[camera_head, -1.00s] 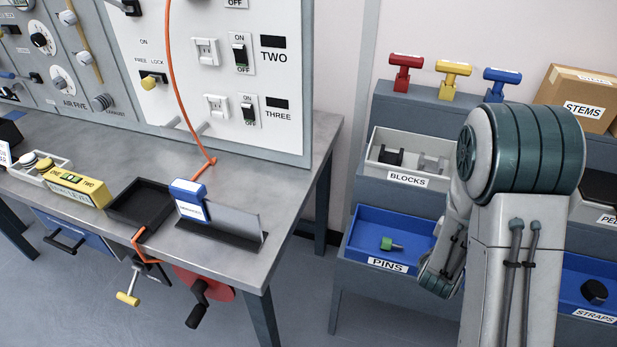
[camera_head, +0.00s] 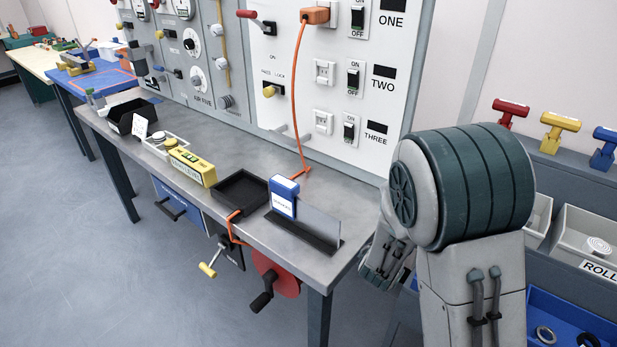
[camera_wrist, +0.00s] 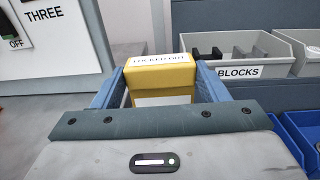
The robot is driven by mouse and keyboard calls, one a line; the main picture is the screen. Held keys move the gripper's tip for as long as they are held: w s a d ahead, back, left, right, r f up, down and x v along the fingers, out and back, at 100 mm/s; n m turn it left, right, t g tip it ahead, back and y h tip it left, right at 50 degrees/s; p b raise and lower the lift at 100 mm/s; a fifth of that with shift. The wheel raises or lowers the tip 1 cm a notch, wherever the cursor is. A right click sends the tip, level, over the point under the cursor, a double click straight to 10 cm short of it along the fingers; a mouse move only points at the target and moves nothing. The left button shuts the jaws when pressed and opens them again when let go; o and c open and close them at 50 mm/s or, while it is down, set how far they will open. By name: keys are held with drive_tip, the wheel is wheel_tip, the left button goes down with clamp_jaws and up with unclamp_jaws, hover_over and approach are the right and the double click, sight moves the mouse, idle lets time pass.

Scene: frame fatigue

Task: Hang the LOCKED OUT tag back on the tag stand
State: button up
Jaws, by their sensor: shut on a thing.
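The LOCKED OUT tag (camera_wrist: 160,77) is a yellow block with a white label on top, in the middle of the wrist view. My gripper (camera_wrist: 158,90) is shut on it, one blue-grey finger on each side. In the head view my arm hides the tag and most of the gripper. The tag stand (camera_head: 320,226), a grey upright plate on a dark base, stands near the front right of the bench. A blue tag (camera_head: 284,196) with a white label hangs at its left end. My gripper is right of the stand, apart from it.
A black tray (camera_head: 241,189) and a yellow level-like block (camera_head: 192,166) sit left of the stand. An orange cord (camera_head: 299,100) runs down the panel to the bench. A crank with a red disc (camera_head: 277,275) sticks out below the front edge. Bins (camera_wrist: 291,52) stand at the right.

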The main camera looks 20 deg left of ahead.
drive_tip(key=s+a+r, duration=0.3)
drive_tip(key=a, duration=0.4)
drive_tip(key=s+a+r, duration=0.3)
drive_tip(key=a+r, duration=0.1)
drive_tip(key=a, duration=0.4)
drive_tip(key=s+a+r, duration=0.3)
drive_tip(key=a+r, duration=0.1)
drive_tip(key=a, duration=0.4)
drive_tip(key=shift+m+h, duration=0.3)
drive_tip(key=shift+h, duration=0.1)
drive_tip(key=shift+s+p, duration=0.2)
drive_tip(key=shift+p, duration=0.45)
wheel_tip(320, 180, down, 6)
drive_tip(key=b, duration=0.3)
drive_tip(key=shift+b, duration=0.35)
drive_tip(key=shift+d+f, duration=0.1)
drive_tip(key=shift+f, duration=1.55)
drive_tip(key=o, duration=0.9)
